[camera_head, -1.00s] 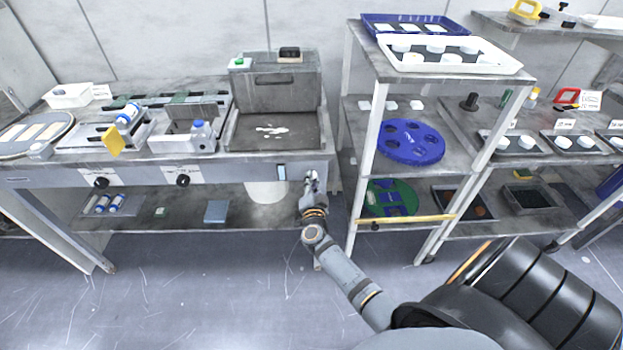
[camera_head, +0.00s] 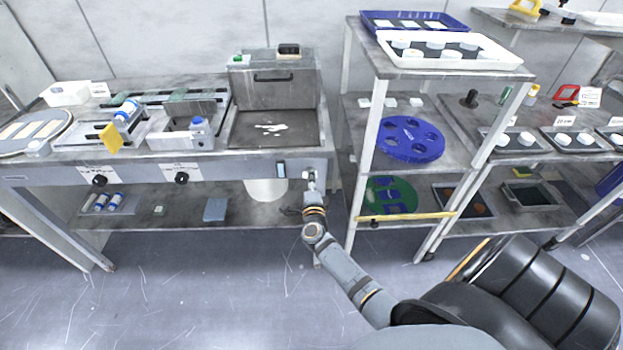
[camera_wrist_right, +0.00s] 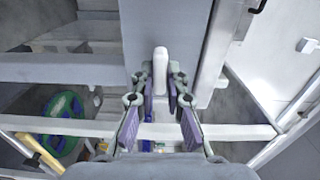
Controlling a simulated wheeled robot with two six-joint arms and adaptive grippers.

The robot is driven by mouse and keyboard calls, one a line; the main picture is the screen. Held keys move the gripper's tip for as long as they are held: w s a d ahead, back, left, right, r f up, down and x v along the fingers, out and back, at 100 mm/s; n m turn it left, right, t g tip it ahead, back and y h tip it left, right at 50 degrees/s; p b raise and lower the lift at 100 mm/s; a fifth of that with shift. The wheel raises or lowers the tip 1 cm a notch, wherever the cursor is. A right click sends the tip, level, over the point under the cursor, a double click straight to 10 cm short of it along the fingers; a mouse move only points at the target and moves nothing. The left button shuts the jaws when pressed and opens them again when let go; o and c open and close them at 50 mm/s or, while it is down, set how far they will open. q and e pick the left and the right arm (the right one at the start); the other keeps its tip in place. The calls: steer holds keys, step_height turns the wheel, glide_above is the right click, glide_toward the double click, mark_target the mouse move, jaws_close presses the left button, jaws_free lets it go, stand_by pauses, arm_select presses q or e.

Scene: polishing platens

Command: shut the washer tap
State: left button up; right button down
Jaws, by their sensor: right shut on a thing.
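The washer tap is on the front panel at the right end of the steel bench, under the washer basin (camera_head: 250,140). Its pale lever (camera_wrist_right: 160,65) shows in the right wrist view, upright between my fingertips. My right gripper (camera_head: 312,186) reaches up to the panel from below. In the right wrist view its fingers (camera_wrist_right: 160,80) are shut on the lever. In the head view the gripper mostly hides the tap. My left gripper is in neither view.
A shelf rack (camera_head: 362,150) stands close to the right of my right arm, with a blue disc (camera_head: 410,136) on its middle shelf. Two black knobs (camera_head: 99,180) sit on the bench front to the left. A pale bucket (camera_head: 265,190) stands under the basin. The floor in front is clear.

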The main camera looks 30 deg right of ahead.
steer(key=shift+m, duration=0.3)
steer(key=c, duration=1.4)
jaws_free()
steer(key=shift+o, duration=0.2)
steer(key=v, duration=1.2)
steer(key=shift+d, duration=0.1)
